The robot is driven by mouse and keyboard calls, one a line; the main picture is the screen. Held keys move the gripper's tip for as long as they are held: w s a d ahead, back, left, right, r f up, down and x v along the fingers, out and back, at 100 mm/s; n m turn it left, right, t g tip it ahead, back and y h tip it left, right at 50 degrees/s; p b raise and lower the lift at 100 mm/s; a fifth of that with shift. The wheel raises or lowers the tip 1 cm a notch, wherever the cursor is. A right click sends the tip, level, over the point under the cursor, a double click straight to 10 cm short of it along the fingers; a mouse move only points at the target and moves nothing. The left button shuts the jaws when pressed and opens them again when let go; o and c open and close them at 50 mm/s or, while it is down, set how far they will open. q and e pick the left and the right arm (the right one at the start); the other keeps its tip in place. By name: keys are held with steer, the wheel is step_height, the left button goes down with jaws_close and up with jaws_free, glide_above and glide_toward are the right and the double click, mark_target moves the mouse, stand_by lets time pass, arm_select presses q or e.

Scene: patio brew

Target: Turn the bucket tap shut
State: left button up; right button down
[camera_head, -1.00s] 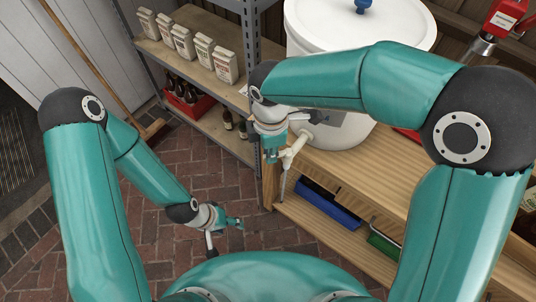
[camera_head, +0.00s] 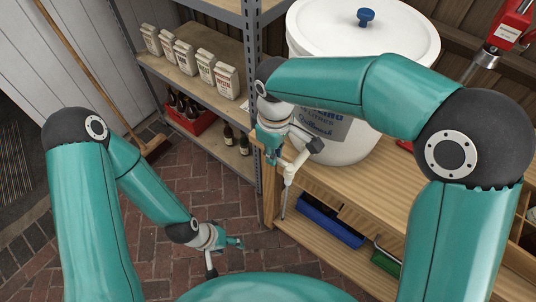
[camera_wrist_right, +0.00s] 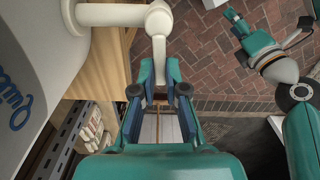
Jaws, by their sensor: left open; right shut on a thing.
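The white bucket (camera_head: 402,62) with a lid and blue knob stands on the wooden bench. Its white tap (camera_head: 300,160) sticks out low on the near side, with a thin tube hanging from its spout. In the right wrist view the tap (camera_wrist_right: 158,20) shows as a pipe with a rounded elbow, and a white part runs down between my fingers. My right gripper (camera_wrist_right: 160,92) is shut on the tap's handle; it shows beside the tap in the head view (camera_head: 270,152). The handle's exact angle is hidden. My left gripper (camera_head: 236,243) is open and empty, low above the brick floor.
A metal shelf (camera_head: 253,95) with paper bags (camera_head: 202,68) and a red crate of bottles (camera_head: 190,118) stands left of the bench. Blue (camera_head: 330,219) and green (camera_head: 386,263) bins sit under the benchtop. A red tool (camera_head: 508,22) is at upper right. Brick floor is open at left.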

steer(key=shift+w+d+r+m, duration=0.1)
steer(key=shift+w+r+m, duration=0.05)
steer(key=shift+w+m, duration=0.2)
steer(key=c, duration=1.2)
jaws_free()
steer(key=shift+s, duration=0.1)
step_height(320, 180, up, 12)
steer(key=shift+f, duration=0.2)
